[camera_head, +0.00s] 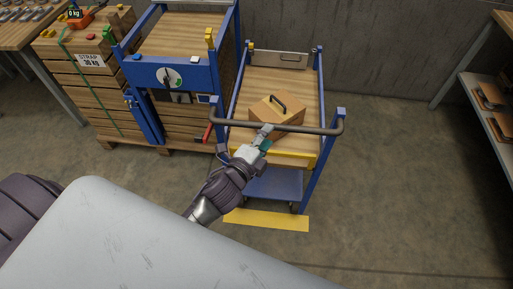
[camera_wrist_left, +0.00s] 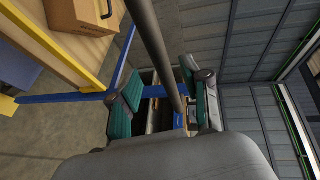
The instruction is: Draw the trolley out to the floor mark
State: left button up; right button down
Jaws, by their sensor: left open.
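The blue trolley (camera_head: 318,165) has wooden decking, a yellow front edge and a grey-brown handle bar (camera_head: 305,129) across its near side. It stands just behind the yellow floor mark (camera_head: 267,220), a flat strip; a front wheel shows near the strip's back edge. My left gripper (camera_head: 262,138) is at the handle bar, left of its middle. In the left wrist view, the open gripper (camera_wrist_left: 165,103) has its two green-padded fingers on either side of the bar (camera_wrist_left: 157,45), with gaps visible. Whether a pad touches the bar cannot be told. My right gripper is out of view.
A cardboard box (camera_head: 276,112) with a black handle rests on the trolley. A blue-framed stand (camera_head: 140,72) with a dial and a strapped wooden stack (camera_head: 75,75) are close on the left. Shelving (camera_head: 480,95) stands far right. Floor between trolley and shelving is clear.

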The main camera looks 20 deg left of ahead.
pick_arm(q)
jog(key=v, duration=0.6)
jog(key=shift+s, duration=0.3)
jog(key=s+a+f+n+g, duration=0.1)
jog(key=s+f+n+g, duration=0.15)
jog(key=f, duration=0.85)
jog(key=s+a+f+n+g+y, duration=0.15)
jog(key=s+f, duration=0.25)
jog(key=f, duration=0.6)
jog(key=s+a+f+n+g, duration=0.1)
jog(key=s+f+n+g, duration=0.2)
jog(key=f, duration=0.8)
jog(key=s+a+f+n+g, duration=0.1)
jog(key=s+f+n+g, duration=0.2)
jog(key=s+f, duration=0.6)
jog(key=s+a+f+n+g+b, duration=0.1)
jog(key=s+f+n+g, duration=0.3)
jog(key=s+f, duration=0.5)
jog(key=s+a+n, duration=0.1)
jog(key=s+n, duration=0.1)
jog(key=s, duration=0.5)
jog(key=shift+f+g+b, duration=0.2)
jog(key=shift+g+b, duration=0.1)
jog(key=shift+s+y, duration=0.1)
jog(key=shift+y, duration=0.15)
